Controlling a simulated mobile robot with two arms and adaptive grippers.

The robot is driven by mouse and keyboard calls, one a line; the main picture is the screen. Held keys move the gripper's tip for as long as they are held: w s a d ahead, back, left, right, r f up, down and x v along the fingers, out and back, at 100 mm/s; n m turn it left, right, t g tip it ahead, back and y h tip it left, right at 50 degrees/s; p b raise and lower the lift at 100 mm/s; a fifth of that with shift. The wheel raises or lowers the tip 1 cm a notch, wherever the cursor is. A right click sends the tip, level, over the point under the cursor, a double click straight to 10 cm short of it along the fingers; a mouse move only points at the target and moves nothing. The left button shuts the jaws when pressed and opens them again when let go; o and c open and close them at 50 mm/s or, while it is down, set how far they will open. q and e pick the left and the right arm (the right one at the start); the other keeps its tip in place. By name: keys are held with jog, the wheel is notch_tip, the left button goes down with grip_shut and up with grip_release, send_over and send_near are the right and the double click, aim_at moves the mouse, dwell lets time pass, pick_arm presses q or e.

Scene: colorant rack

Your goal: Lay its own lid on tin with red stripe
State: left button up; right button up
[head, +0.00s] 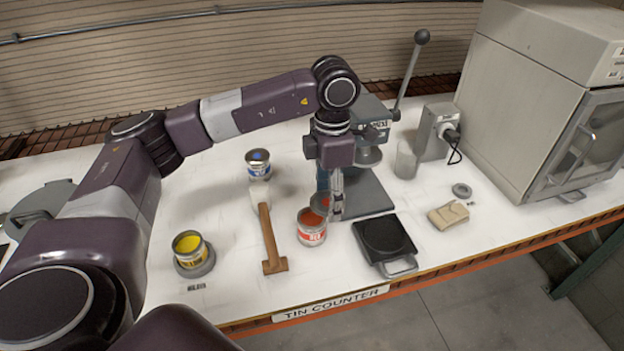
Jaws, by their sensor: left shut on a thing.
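The tin with red stripe (312,237) stands upright and open near the middle of the counter, with red paint showing inside. My left gripper (336,210) points down just behind and to the right of this tin's rim. It is shut on a thin reddish disc, which looks like the red lid (319,203). The lid is tilted and held above and behind the tin, apart from its rim as far as I can tell. The fingers partly hide the lid. My right gripper is not in view.
A mallet (267,235) lies left of the red tin; a black scale (383,234) lies right. The press (365,190) stands close behind the gripper. A blue-striped tin (258,170) and a yellow tin (188,257) stand left. A tan pouch (448,215) lies right.

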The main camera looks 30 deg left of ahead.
aim_at(317, 193)
pick_arm(q)
jog(key=a+n, duration=0.1)
jog(key=n, duration=0.1)
jog(key=a+n+p, duration=0.1)
jog(key=n, duration=0.1)
jog(key=w+a+n, duration=0.1)
jog(key=n, duration=0.2)
jog(key=shift+a+f, duration=0.2)
jog(key=shift+a, duration=0.05)
jog(key=n, duration=0.1)
jog(key=a+n, duration=0.1)
jog(key=n+p, duration=0.1)
jog(key=shift+w+a+f+n, duration=0.2)
jog(key=shift+a+f+n, duration=0.05)
jog(key=shift+a+n, duration=0.1)
jog(key=shift+f+b, duration=2.35)
jog(key=shift+f, duration=0.6)
jog(key=shift+f+b, duration=0.55)
jog(key=shift+f, duration=0.15)
jog(key=o, duration=0.8)
jog(key=shift+o, duration=0.2)
